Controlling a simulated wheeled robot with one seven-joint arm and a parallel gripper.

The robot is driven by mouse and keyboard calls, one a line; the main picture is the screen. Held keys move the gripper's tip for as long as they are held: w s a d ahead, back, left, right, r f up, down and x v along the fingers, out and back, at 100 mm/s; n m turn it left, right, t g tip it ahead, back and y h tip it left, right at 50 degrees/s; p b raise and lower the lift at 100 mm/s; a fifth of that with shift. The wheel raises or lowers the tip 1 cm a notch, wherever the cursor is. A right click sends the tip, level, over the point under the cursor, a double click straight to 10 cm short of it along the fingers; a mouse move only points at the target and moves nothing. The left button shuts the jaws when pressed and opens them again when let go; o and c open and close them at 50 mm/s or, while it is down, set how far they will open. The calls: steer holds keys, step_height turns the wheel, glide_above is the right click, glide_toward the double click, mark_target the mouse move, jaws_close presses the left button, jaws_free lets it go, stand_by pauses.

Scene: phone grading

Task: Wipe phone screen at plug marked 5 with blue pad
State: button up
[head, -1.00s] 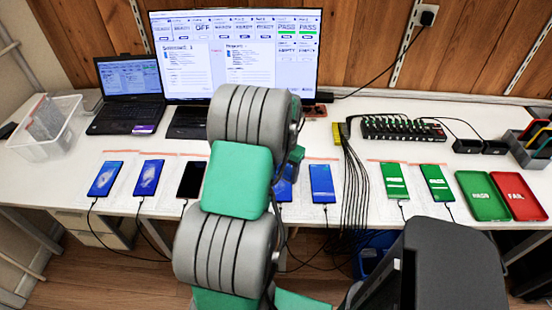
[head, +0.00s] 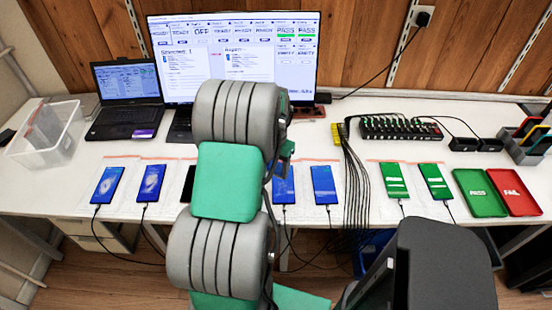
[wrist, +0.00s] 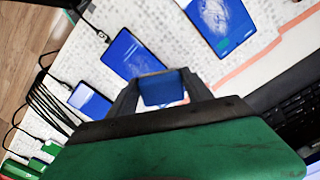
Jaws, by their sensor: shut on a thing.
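My gripper (wrist: 162,92) is shut on a blue pad (wrist: 161,90) in the wrist view. The pad hangs just beside a blue-lit phone (wrist: 131,54); I cannot tell its height above the table. A larger-looking phone (wrist: 220,22) with a pale wallpaper pattern lies at the top, and another blue phone (wrist: 91,103) at the lower left. In the head view, blue phones (head: 323,184) (head: 284,185) show right of my arm, which hides the gripper, the pad and part of the row. No plug number is legible.
Left are two blue phones (head: 107,185) (head: 151,183) and a partly hidden dark one. Right are green PASS phones (head: 394,181) (head: 435,181), a green tray (head: 480,205) and a red tray (head: 511,205). Cables hang off the front edge. A monitor and laptop (head: 126,118) stand behind.

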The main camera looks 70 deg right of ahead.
steer(key=shift+r+p, duration=1.25)
steer(key=shift+r, duration=1)
